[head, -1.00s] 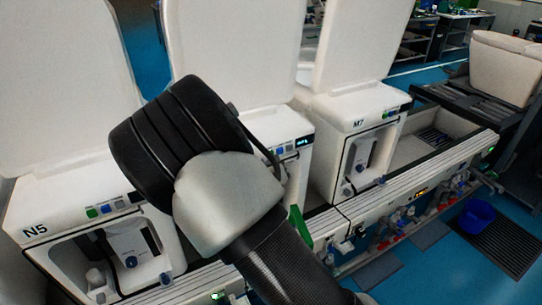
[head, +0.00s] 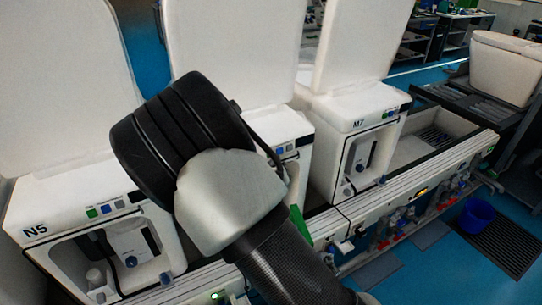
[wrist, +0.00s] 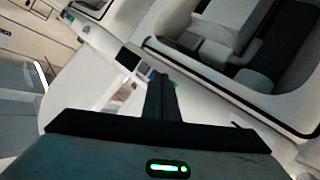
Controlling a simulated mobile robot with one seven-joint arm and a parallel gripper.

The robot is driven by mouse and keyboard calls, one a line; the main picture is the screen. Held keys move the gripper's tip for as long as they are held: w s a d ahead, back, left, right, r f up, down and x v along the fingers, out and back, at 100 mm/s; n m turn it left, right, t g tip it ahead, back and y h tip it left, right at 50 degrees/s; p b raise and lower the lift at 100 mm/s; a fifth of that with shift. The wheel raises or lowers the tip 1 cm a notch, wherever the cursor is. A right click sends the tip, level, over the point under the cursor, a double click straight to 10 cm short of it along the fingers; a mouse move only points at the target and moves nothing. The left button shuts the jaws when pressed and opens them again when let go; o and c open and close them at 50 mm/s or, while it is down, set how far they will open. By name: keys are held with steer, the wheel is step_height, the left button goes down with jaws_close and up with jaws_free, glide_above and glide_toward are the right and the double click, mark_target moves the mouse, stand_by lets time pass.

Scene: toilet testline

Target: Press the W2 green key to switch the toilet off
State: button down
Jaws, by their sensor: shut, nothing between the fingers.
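The middle toilet (head: 286,122) stands between the ones labelled N5 and M7. My arm covers its label and the left part of its key panel, so I cannot read W2. The visible right end of that panel has a dark display (head: 303,141). In the wrist view my gripper (wrist: 160,82) is shut and empty, with its tips at the white top edge beside the panel. The green key is hidden or too small to tell, and so is contact. My gripper is hidden in the head view.
The N5 toilet (head: 60,210) is at the left, with its own green key (head: 92,212). The M7 toilet (head: 340,115) is at the right. Raised white lids stand behind. A pale rail (head: 370,205) runs along the front, and a blue bucket (head: 477,214) is on the floor.

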steer(key=shift+s+d, duration=0.1)
steer(key=shift+s+d, duration=0.55)
steer(key=shift+s, duration=0.25)
steer(key=shift+s+d, duration=0.55)
steer(key=shift+s, duration=0.3)
steer(key=shift+s+d, duration=0.55)
steer(key=shift+s, duration=0.25)
